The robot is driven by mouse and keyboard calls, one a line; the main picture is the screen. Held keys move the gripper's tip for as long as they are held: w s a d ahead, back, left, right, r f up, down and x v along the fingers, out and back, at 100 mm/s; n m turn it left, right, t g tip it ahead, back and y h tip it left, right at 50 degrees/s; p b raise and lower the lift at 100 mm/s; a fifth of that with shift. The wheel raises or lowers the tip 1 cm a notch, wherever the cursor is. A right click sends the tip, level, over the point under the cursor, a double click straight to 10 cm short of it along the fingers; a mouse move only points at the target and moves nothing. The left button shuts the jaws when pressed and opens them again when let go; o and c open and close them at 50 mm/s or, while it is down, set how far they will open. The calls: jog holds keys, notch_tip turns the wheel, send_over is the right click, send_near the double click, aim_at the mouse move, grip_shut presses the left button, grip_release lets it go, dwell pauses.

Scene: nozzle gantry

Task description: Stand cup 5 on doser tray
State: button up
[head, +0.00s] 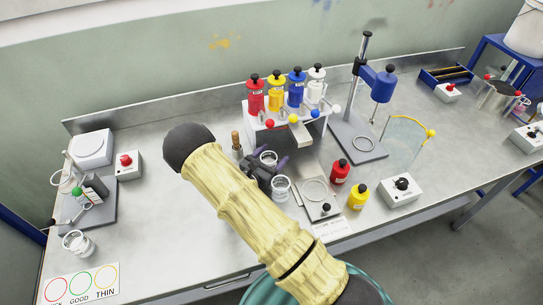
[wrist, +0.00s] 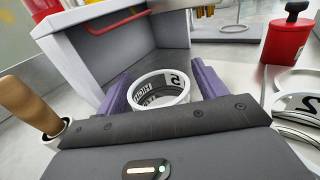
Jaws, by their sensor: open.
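Cup 5 (wrist: 178,80) is a white-rimmed open cup marked 5, standing upright between the purple fingers of my gripper (wrist: 163,83) in the wrist view. The fingers are open, one on each side of the cup; contact cannot be told. In the head view, the cup (head: 268,157) and gripper (head: 266,166) are in front of the doser (head: 258,133), a white stand with red, yellow, blue and white bottles above nozzles. My arm covers part of this area. The doser tray's surface is hard to make out, and the cup's base is hidden.
Another cup (head: 281,187), marked 2 in the wrist view (wrist: 306,104), stands just right of my gripper. A wooden-handled tool in a holder (wrist: 35,110) is close on the left. A ring plate (head: 315,190), red bottle (head: 340,171) and yellow bottle (head: 358,197) are to the right.

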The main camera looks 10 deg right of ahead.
jog(key=shift+r, duration=0.15)
jog(key=b+v, duration=0.3)
jog(key=v, duration=0.9)
